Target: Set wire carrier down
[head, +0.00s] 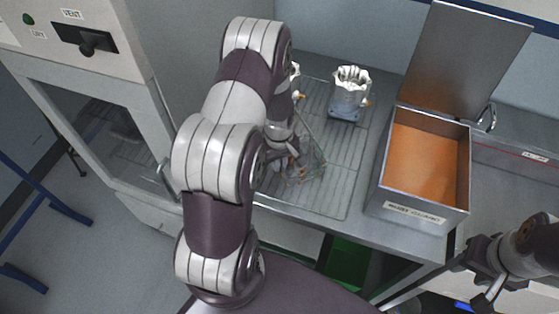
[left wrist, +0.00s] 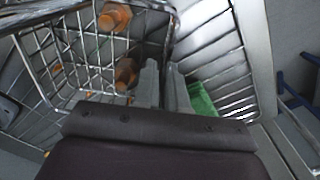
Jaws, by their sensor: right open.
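The wire carrier (head: 312,168) is a thin metal basket low over the ribbed draining surface (head: 345,180); whether it touches cannot be told. In the left wrist view the carrier (left wrist: 88,50) fills the upper left, with orange-brown pieces (left wrist: 115,17) inside. My left gripper (head: 290,153) is at the carrier, partly hidden by my arm. In the left wrist view its fingers (left wrist: 164,78) are close together at the carrier's right edge, apparently shut on its wire. My right gripper (head: 482,284) is open and empty at the lower right, away from the carrier.
An open-lidded metal bin (head: 382,185) with an orange interior is to the right. A cabinet (head: 150,90) stands left. A green bin (head: 347,262) is below the counter.

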